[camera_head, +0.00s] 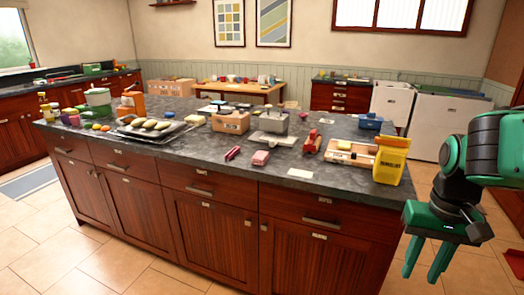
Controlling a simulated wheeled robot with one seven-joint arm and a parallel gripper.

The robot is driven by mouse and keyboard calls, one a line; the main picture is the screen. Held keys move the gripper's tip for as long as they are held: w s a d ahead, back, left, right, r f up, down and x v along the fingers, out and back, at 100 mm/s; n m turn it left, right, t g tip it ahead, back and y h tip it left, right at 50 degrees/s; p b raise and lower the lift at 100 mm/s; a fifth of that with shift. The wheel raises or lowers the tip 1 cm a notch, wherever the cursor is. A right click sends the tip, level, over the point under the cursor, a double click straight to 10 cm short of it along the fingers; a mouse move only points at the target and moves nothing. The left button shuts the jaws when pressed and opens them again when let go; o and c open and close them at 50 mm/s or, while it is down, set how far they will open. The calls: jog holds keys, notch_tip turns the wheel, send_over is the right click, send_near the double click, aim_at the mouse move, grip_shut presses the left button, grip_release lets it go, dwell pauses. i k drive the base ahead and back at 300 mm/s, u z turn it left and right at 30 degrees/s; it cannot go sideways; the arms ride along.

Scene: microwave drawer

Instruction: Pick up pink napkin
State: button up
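A small light-pink folded-looking item (261,158) lies near the front edge of the dark stone island top, around its middle. It may be the pink napkin; it is too small to be certain. A darker pink-red object (232,153) lies just to its left. My gripper (427,268) is at the far right, beyond the island's right end and below counter height. Its two green fingers point down and stand apart, with nothing between them. It is well away from the pink item.
The island counter (205,150) is crowded. A yellow package (390,162), a wooden board (350,154) and a red object (312,142) stand between the pink item and my arm. A white card (298,174) lies near the front edge. Tiled floor is clear in front.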

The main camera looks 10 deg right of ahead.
aim_at(260, 158)
jog(key=u, duration=0.05)
jog(key=i, duration=1.05)
